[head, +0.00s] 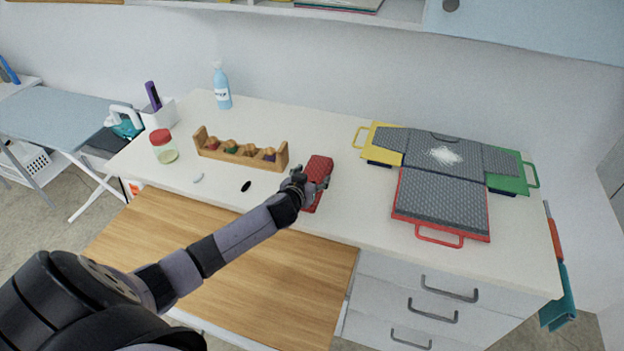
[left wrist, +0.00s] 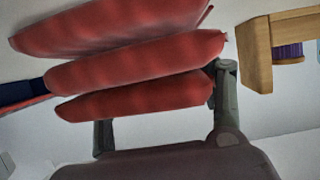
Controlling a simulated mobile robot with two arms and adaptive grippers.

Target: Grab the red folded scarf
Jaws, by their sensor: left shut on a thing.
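The red folded scarf (head: 318,168) lies on the white counter, right of the wooden rack, in the head view. Its thick stacked folds fill the upper left of the left wrist view (left wrist: 135,50). My left gripper (head: 308,184) reaches it from the lower left and is shut on it. In the left wrist view its two fingers (left wrist: 163,105) stand at the near folds; the fingertips are partly hidden by the scarf. My right gripper does not show in either view.
A wooden rack with spools (head: 240,154) stands left of the scarf. A jar with a red lid (head: 163,147) and a blue spray bottle (head: 221,86) are farther left. Grey textured panels with yellow, green and red handled trays (head: 441,204) take up the right. An ironing board (head: 62,119) stands far left.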

